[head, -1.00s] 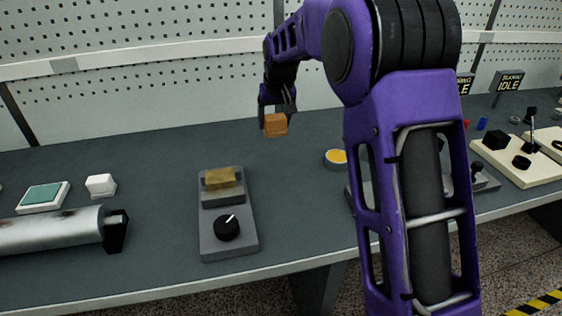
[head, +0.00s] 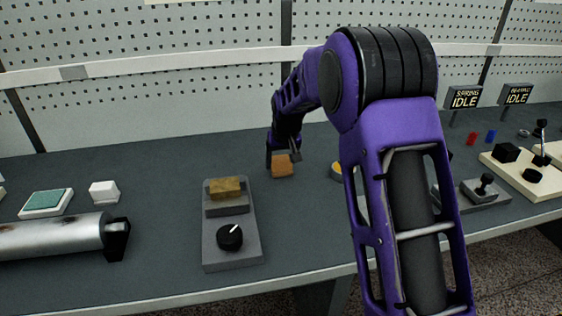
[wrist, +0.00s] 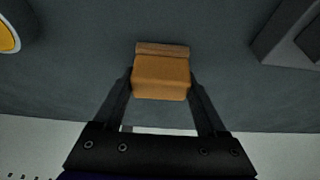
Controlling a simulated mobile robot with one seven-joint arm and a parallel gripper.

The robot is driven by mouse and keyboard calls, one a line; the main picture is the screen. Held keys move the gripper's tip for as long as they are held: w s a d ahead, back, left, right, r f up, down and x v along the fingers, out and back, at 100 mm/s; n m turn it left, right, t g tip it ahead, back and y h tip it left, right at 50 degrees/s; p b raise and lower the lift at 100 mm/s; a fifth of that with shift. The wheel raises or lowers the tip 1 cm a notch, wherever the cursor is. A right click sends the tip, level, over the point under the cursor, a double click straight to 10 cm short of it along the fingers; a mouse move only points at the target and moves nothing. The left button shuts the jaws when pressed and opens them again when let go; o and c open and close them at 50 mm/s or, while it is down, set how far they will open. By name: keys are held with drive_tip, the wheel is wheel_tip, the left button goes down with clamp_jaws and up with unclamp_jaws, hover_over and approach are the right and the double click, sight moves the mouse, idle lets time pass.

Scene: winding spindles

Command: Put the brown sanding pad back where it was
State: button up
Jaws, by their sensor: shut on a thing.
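The brown sanding pad (head: 282,166) is an orange-brown block between the fingers of my gripper (head: 283,153). In the wrist view the pad (wrist: 161,74) sits between the two dark fingertips (wrist: 160,86), with one finger against each side. In the head view the pad is low over the grey bench top, right of the grey device with the dial. I cannot tell whether its underside touches the bench.
The grey device (head: 232,250) has a black dial and a yellowish-brown block (head: 226,188) on it. A yellow-topped round item (head: 337,172) is partly hidden by my arm. A metal cylinder (head: 50,238), a green-topped pad (head: 46,202) and a white block (head: 104,191) lie left.

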drive_tip(key=shift+f, duration=0.1)
drive_tip(key=shift+f, duration=0.15)
drive_tip(key=o, duration=1.2)
drive_tip(key=shift+o, duration=0.2)
drive_tip(key=shift+r, duration=0.4)
drive_tip(key=p+v, duration=0.1)
drive_tip(key=v, duration=1)
drive_tip(key=shift+s+r, duration=0.15)
drive_tip(key=shift+r, duration=0.2)
drive_tip(key=shift+d, duration=0.1)
